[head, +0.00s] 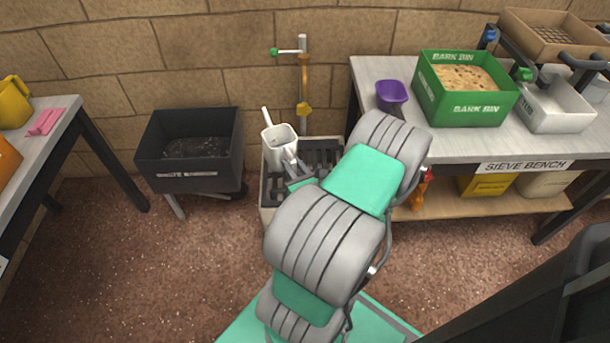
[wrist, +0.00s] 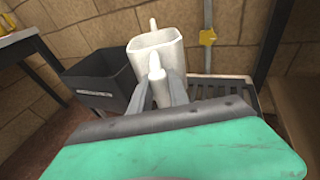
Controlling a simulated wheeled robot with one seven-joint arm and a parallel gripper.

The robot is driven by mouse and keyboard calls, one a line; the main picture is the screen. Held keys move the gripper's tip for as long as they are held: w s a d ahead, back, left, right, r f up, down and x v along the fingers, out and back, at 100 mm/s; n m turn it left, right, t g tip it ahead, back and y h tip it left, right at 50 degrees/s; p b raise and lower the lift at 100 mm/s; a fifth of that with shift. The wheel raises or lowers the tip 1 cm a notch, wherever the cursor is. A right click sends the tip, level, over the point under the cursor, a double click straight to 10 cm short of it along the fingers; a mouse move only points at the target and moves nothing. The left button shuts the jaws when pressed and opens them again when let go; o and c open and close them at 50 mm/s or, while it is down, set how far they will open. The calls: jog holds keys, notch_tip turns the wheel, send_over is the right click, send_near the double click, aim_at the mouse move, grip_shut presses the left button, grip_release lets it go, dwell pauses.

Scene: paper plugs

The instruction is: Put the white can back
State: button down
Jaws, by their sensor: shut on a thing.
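The white can (head: 279,145) is a watering can with a thin spout pointing up and to the left in the head view. It also shows in the wrist view (wrist: 158,50), with its open top visible and its handle toward me. My gripper (head: 293,164) is shut on the can's handle; in the wrist view the two fingers (wrist: 158,88) close around the handle from both sides. The can is upright, over or on the left part of a slatted grey rack (head: 318,158) below the tap. I cannot tell whether its base touches the rack. My arm hides part of the rack.
A black bin (head: 190,180) stands to the left. The sieve bench (head: 465,150) on the right bears a green bark bin (head: 470,110) and a purple scoop (head: 391,92). Another table (head: 45,130) is at far left.

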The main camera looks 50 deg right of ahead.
jog(key=shift+w+d+f+b, duration=0.3)
jog(key=shift+d+f+b, duration=1.3)
jog(key=shift+d+f, duration=0.7)
jog(key=shift+w+d+f+b, duration=0.3)
jog(key=shift+d+f+b, duration=1.35)
jog(key=shift+d+f, duration=0.65)
jog(key=shift+w+d+f+b, duration=0.3)
jog(key=shift+d+f+b, duration=1.3)
jog(key=shift+d+f, duration=0.7)
jog(key=shift+d+r, duration=0.15)
jog(key=shift+r, duration=0.05)
jog(key=shift+f, duration=0.15)
jog(key=c, duration=1.3)
grip_release()
jog(key=shift+o, duration=0.2)
